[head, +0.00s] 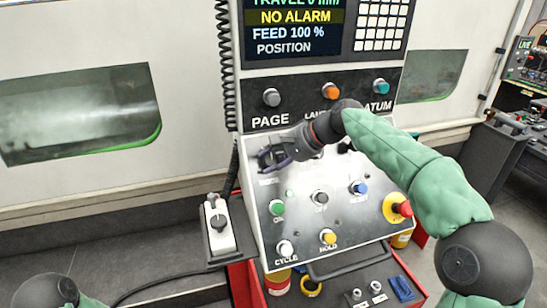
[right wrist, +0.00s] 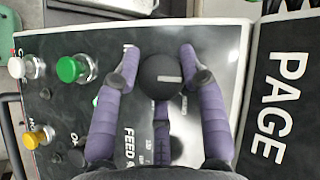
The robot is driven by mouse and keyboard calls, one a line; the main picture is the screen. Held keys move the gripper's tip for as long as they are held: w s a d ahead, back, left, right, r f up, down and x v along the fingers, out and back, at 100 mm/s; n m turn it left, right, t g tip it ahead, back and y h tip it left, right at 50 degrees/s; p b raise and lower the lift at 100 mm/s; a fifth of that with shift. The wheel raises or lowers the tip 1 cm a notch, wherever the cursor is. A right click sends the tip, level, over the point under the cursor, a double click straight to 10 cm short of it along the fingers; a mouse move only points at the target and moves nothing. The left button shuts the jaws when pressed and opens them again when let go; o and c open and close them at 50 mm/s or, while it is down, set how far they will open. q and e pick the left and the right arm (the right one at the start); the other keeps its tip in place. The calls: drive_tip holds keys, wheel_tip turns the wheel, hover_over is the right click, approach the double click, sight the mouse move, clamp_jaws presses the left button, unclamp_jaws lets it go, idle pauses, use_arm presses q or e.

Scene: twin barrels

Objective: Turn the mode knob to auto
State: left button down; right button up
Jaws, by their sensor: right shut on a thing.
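My right gripper (head: 270,160) is at the upper left of the sloped control panel (head: 330,238). In the right wrist view, its purple fingers (right wrist: 160,75) are closed around a black round knob (right wrist: 160,70), which I take to be the mode knob. A white line on the knob's face runs from near its middle toward the PAGE side of that picture. In the head view the gripper hides this knob. The labels around it are partly covered and too small to read, so I cannot tell which mode the line marks. My left gripper is out of view.
Green (head: 277,207), grey (head: 320,198), blue (head: 358,187), white (head: 285,248) and yellow (head: 327,236) buttons sit lower on the panel. A red emergency stop (head: 402,208) is at its right. A grey PAGE knob (head: 271,97) is above. A handheld pendant (head: 218,228) hangs left.

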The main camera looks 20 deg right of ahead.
drive_tip(key=shift+a+r, duration=0.1)
drive_tip(key=shift+r, duration=0.15)
drive_tip(key=o, duration=1.1)
drive_tip(key=shift+c, duration=0.2)
drive_tip(key=shift+o, duration=0.3)
drive_tip(key=shift+a+f, duration=0.15)
drive_tip(key=shift+s+d+r, duration=0.25)
drive_tip(key=shift+d+r, duration=0.05)
drive_tip(key=shift+d, duration=0.15)
drive_tip(key=v, duration=1.1)
drive_tip(key=shift+a, duration=0.15)
